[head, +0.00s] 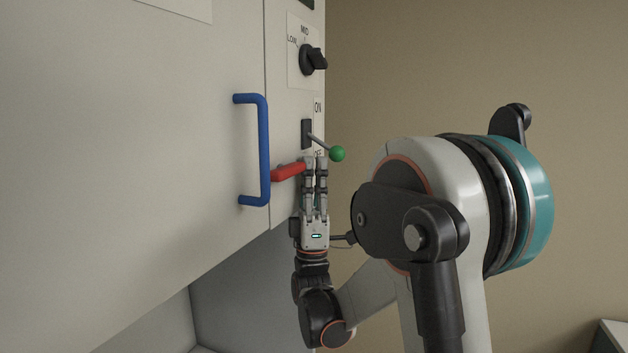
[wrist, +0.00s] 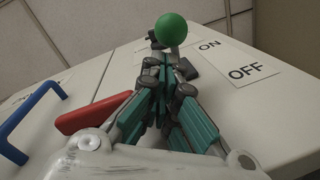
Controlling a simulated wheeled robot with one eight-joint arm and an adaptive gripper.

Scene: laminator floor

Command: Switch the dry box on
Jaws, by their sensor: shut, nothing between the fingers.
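The dry box (head: 170,130) is a large pale cabinet on the left in the head view. On its narrow right panel is a dark slot (head: 307,133) with a thin lever ending in a green ball (head: 337,153). The lever slants outward and down, with ON above and OFF (wrist: 249,69) below. The green ball also shows in the wrist view (wrist: 171,29), just beyond the fingertips. My gripper (head: 315,161) is shut and empty, pointing up just below the lever. Whether its fingertips touch the lever I cannot tell. The fingers partly hide the OFF label in the head view.
A red handle (head: 287,173) sticks out just left of my fingers, very close to them. A blue bar handle (head: 264,150) is further left on the door. A black rotary knob (head: 312,59) is above the lever. Free space lies right of the panel before the wall.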

